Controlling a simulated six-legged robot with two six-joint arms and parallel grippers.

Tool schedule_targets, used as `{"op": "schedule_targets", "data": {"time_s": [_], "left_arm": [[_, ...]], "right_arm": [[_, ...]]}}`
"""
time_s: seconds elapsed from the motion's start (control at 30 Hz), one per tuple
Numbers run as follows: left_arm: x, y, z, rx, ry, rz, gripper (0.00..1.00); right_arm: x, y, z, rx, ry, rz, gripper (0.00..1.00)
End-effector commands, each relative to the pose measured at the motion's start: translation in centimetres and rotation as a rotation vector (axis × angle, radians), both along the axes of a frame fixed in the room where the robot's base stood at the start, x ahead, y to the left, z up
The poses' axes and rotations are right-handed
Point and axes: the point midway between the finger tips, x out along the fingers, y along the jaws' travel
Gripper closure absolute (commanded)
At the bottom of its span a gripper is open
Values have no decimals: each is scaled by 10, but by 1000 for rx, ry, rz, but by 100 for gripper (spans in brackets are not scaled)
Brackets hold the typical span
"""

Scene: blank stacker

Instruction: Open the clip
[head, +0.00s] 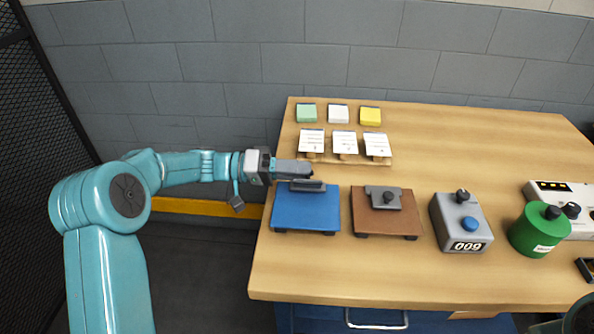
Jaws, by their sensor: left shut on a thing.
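A blue board (306,212) lies near the left edge of the table, with a dark grey clip (307,186) along its back edge. My left gripper (298,172) reaches in from the left over that back edge. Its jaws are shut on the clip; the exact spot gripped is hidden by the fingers. I cannot tell how far the clip is raised. A brown board (364,222) lies to the right, its grey clip (384,198) with a dark knob lying flat on it.
Behind stand white cards (344,142) in a wooden holder and green, white and yellow pads (338,114). To the right are a grey counter box (461,226), a green canister (538,232) and a white device (575,205). The table's front strip (380,270) is clear.

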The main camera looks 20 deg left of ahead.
Motion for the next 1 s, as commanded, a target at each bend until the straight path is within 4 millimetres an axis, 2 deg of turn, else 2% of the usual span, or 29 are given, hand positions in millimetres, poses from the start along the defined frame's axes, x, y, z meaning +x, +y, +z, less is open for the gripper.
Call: {"op": "schedule_targets", "data": {"time_s": [0.6,1.0], "left_arm": [[18,5,-7,-141,481,0,100],[23,7,-12,-184,626,0,100]], "right_arm": [[0,0,13,0,0,0,0],[0,0,18,0,0,0,0]]}}
